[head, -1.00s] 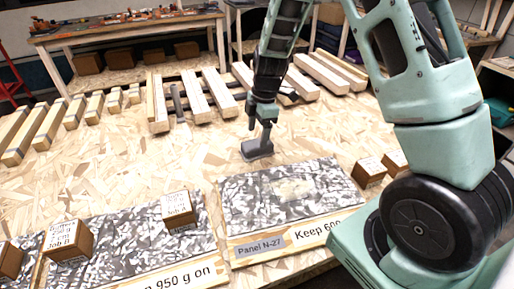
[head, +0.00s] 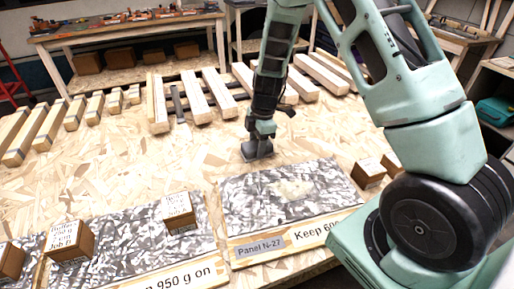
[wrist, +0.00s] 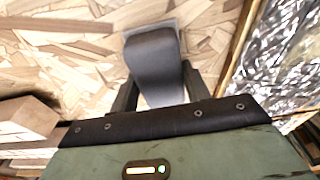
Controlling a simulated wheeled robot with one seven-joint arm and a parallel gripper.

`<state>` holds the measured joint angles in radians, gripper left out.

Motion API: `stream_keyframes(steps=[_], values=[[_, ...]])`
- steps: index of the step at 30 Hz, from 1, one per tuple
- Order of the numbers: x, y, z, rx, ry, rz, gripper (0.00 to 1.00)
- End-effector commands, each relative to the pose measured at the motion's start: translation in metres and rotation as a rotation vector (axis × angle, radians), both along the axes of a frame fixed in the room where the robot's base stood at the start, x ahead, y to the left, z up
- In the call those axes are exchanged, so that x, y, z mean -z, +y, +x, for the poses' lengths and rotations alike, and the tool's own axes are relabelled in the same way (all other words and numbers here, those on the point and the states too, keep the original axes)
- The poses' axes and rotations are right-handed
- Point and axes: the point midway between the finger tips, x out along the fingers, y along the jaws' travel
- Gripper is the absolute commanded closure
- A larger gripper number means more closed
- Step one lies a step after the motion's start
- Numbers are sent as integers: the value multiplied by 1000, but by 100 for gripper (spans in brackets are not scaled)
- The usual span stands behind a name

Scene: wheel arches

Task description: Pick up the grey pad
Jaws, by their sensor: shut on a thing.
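The grey pad (head: 257,150) is on the bare chipboard table, just behind the patterned panel marked Panel N-27 (head: 285,205). It has a flat base and a raised grip; the wrist view shows its dark grip (wrist: 155,60) large between my fingers. My gripper (head: 258,133) reaches down from above and is shut on the pad's grip. In the wrist view the fingers (wrist: 160,85) stand on either side of the grip. The base looks to be at table level; I cannot tell whether it touches the surface.
Wooden bars (head: 200,97) lie in a row behind the pad. Brown labelled blocks (head: 179,212) stand on and beside the front panels. A block (head: 368,172) is right of Panel N-27. Bare table is free left of the pad (head: 130,155).

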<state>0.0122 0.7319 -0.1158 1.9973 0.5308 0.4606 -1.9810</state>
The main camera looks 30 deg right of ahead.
Motion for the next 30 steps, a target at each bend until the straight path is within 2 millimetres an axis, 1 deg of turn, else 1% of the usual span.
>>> stream_keyframes(steps=[5,8,15,19,24,30], values=[[-7,0,1,0,-2,1,76],[-22,0,1,0,-4,0,76],[-70,0,1,0,-6,0,76],[-89,0,1,-1,-3,0,76],[-100,0,0,0,-1,0,76],[-101,0,0,0,0,0,76]])
